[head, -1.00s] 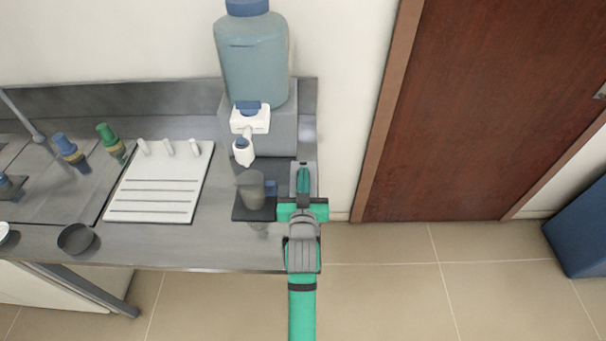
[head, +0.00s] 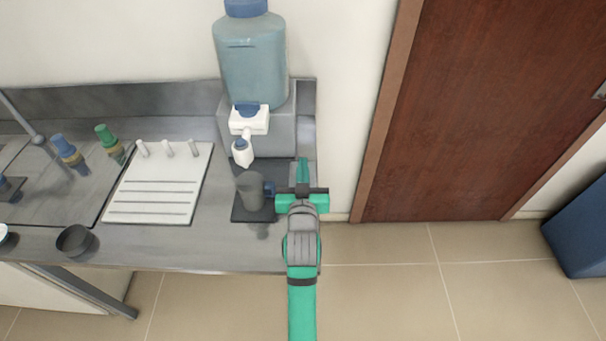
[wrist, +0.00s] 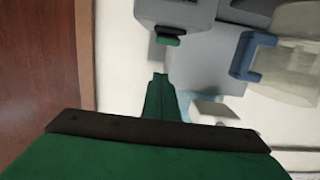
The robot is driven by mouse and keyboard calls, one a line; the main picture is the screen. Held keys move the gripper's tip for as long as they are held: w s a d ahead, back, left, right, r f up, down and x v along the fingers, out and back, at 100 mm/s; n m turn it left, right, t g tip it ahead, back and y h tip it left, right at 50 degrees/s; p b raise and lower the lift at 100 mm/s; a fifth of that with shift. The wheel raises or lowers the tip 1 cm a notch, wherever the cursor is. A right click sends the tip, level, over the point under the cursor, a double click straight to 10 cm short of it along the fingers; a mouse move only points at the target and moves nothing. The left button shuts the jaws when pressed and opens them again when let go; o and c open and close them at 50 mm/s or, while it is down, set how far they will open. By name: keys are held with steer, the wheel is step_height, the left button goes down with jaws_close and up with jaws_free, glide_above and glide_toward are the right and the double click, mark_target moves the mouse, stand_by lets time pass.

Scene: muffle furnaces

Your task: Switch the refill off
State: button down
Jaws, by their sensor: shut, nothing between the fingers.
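A translucent grey mug (head: 250,192) with a blue handle stands on a dark mat (head: 240,216), close below the spout. My gripper (head: 303,162) is shut and empty, right of the mug near the counter's right edge. In the wrist view its green fingers (wrist: 161,82) are close to a small green-and-dark part (wrist: 168,40) on a grey box (wrist: 176,14). I cannot tell whether this is the refill switch.
A white drying board (head: 160,185) with pegs lies left of the mat. A small dark bowl (head: 75,240) and blue and green taps (head: 107,135) are further left. A brown door (head: 480,110) and open floor lie to the right.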

steer(key=s+r, duration=0.3)
steer(key=s, duration=0.5)
steer(key=shift+s, duration=0.4)
steer(key=s+f, duration=0.5)
steer(key=f, duration=0.1)
steer(key=shift+s+f, duration=0.25)
steer(key=shift+s, duration=0.15)
steer(key=shift+g, duration=0.4)
steer(key=s+f, duration=0.2)
steer(key=s, duration=0.1)
steer(key=s+f, duration=0.2)
steer(key=s, duration=0.1)
steer(key=s+f, duration=0.1)
steer(key=s, duration=0.2)
steer(key=shift+f, duration=0.4)
steer(key=s+f, duration=0.2)
steer(key=s, duration=2)
steer(key=shift+s+d+g, duration=0.15)
steer(key=shift+d+g, duration=0.05)
steer(key=shift+g, duration=0.1)
